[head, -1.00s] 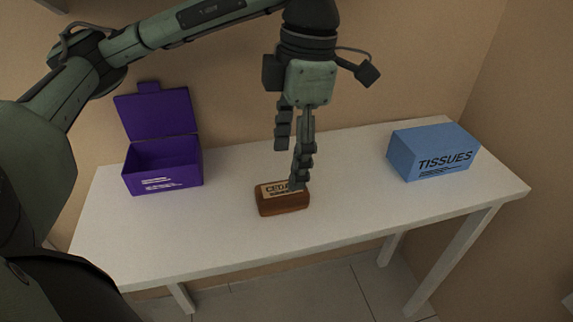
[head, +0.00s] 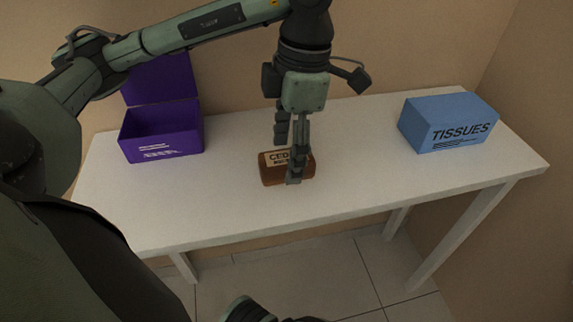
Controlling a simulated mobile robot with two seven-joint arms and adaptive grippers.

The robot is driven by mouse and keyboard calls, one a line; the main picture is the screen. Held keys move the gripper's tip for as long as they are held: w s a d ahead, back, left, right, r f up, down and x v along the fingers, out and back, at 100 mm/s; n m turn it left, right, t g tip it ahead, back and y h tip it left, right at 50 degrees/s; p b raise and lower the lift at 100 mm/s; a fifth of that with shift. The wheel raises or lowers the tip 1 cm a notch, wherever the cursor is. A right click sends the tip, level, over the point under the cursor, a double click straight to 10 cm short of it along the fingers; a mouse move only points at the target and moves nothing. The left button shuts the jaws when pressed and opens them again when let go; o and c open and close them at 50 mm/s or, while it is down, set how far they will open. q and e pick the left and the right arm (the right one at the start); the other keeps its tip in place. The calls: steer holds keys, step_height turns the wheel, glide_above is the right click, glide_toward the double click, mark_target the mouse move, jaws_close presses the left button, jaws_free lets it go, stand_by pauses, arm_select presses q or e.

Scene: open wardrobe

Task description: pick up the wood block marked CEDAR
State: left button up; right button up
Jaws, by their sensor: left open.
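The wood block (head: 269,176) is brown with a pale label reading "CED"; the rest of the word is covered by my gripper. It lies on the white table (head: 200,215), near its middle. My left gripper (head: 287,165) points down over the block and is open. Its near finger hangs in front of the block's front face, right of the label. The other finger is at the block's far side, its tip partly hidden. I cannot tell whether either finger touches the block. My right gripper is not clearly seen.
A purple box (head: 160,144) with its lid up stands at the table's left back. A blue tissue box (head: 447,126) stands at the right. The table is clear between the block and both boxes. The wall (head: 410,50) rises close behind the table.

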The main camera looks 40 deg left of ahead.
arm_select(q)
steer(key=shift+f+b, duration=0.25)
steer(key=shift+b, duration=0.05)
stand_by(0.4)
steer(key=c, duration=1.3)
steer(key=shift+r, duration=0.1)
